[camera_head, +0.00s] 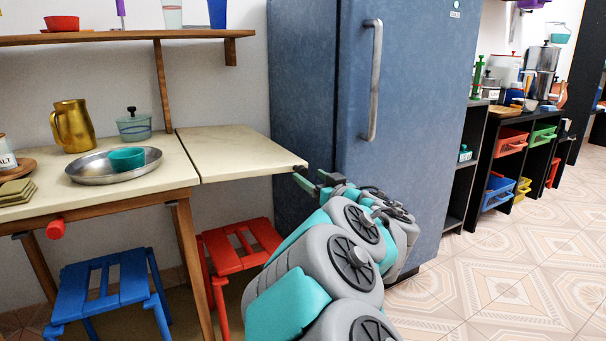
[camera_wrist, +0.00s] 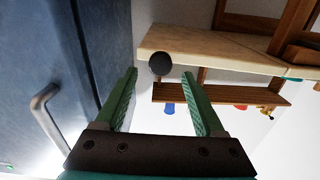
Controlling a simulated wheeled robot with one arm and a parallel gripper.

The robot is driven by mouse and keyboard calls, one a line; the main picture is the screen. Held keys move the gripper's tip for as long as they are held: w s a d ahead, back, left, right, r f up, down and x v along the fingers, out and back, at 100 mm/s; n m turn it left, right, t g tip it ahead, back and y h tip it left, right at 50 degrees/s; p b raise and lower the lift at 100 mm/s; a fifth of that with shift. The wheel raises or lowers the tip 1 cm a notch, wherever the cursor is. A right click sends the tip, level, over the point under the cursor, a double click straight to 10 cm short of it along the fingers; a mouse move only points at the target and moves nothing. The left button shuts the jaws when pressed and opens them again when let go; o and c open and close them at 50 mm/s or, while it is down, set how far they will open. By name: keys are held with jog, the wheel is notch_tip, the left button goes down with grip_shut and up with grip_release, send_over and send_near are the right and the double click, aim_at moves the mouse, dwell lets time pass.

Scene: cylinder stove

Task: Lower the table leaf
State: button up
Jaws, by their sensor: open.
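The table leaf (camera_head: 235,152) is a cream panel at the right end of the wooden table (camera_head: 50,168). It is raised, level with the table top. In the wrist view, which looks upside down, the leaf (camera_wrist: 205,44) shows at the top right with a round black knob (camera_wrist: 160,64) at its corner. My gripper (camera_head: 311,181) is at the leaf's right front corner. In the wrist view its green fingers (camera_wrist: 160,74) are open and empty, with the knob in line with the gap between the tips. I cannot tell whether they touch it.
A blue fridge (camera_head: 415,115) with a vertical handle stands close to the right of the leaf. A red stool (camera_head: 238,248) is under the leaf and a blue stool (camera_head: 105,288) under the table. A metal tray (camera_head: 85,176) with a teal bowl is on the table. Nothing lies on the leaf.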

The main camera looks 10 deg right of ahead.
aim_at(303, 171)
jog(key=shift+x, duration=2.3)
grip_shut()
